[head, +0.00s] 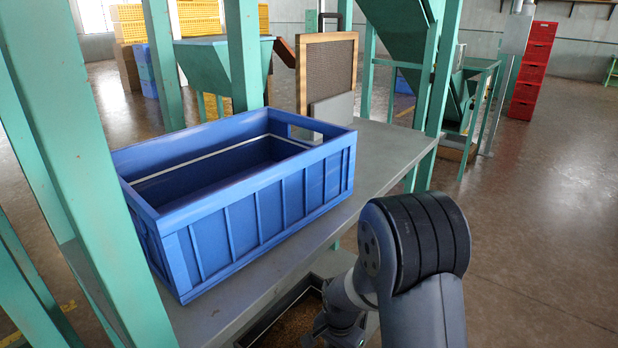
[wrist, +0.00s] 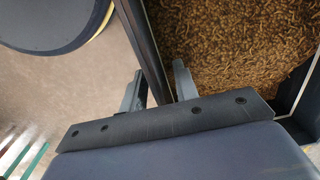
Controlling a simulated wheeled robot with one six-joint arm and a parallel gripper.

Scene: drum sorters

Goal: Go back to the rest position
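My gripper (wrist: 158,82) points down in the wrist view, its two fingers apart with a gap between them. The dark rim of a container (wrist: 143,40) filled with brown granular material (wrist: 225,40) runs through the view between the fingertips. I cannot tell whether the fingers touch that rim. The container with the brown material (head: 295,318) shows there below the table edge, next to my arm.
A blue crate (head: 255,208) stands on a grey table (head: 385,150) left of my arm; its visible inside looks empty. Green posts (head: 85,150) rise close on the left. A wood-framed screen (head: 327,72) stands at the back. Red crates (head: 532,70) are far right. Floor at right is clear.

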